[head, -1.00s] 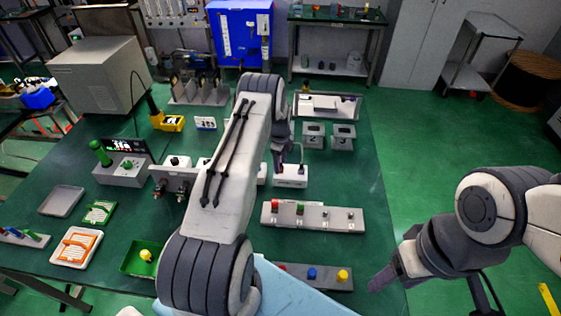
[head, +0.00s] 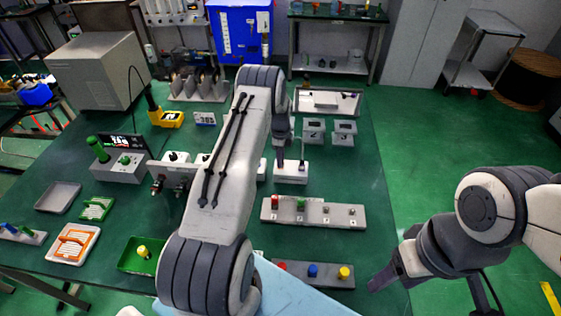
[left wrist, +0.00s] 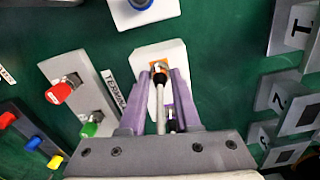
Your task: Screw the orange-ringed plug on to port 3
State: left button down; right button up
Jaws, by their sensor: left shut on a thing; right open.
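My left gripper (left wrist: 161,80) has its purple fingers on either side of a dark plug with an orange ring (left wrist: 159,66), shut on it. A pale cable runs back from the plug between the fingers. The plug is over a white block (left wrist: 174,51), which also shows in the head view (head: 291,173); whether it touches the block is unclear. In the head view my left gripper (head: 281,160) is partly hidden by my arm. A terminal strip (head: 313,213) has red and green caps and two bare posts; which port is number 3 I cannot read. My right gripper (head: 382,280) is open, at the table's right edge.
Grey blocks marked 2 (head: 313,132) and 3 (head: 343,133) stand behind the white block. A rack of coloured caps (head: 325,275) lies in front of the strip. A white tray (head: 328,103) is at the back. Green table is clear to the right.

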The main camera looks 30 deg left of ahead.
pick_arm(q)
jog(key=n+b, duration=0.2)
jog(key=n, duration=0.1)
jog(key=shift+f, duration=0.2)
jog(key=n+b, duration=0.2)
jog(key=shift+n, duration=0.3)
jog(key=n+b, duration=0.2)
jog(key=n, duration=0.1)
jog(key=shift+r+n, duration=0.1)
jog(key=shift+n, duration=0.2)
jog(key=n+b, duration=0.1)
jog(key=n, duration=0.2)
jog(key=shift+n+b, duration=0.3)
jog(key=n+b, duration=0.1)
jog(key=n, duration=0.2)
jog(key=shift+r+n, duration=0.1)
jog(key=shift+n, duration=0.2)
jog(key=n, duration=0.3)
jog(key=shift+n+b, duration=0.3)
jog(key=shift+b, duration=0.05)
jog(key=n, duration=0.3)
jog(key=shift+n, duration=0.3)
jog(key=shift+n+b, duration=0.4)
jog(key=shift+n, duration=1.5)
jog(key=shift+a+r, duration=0.1)
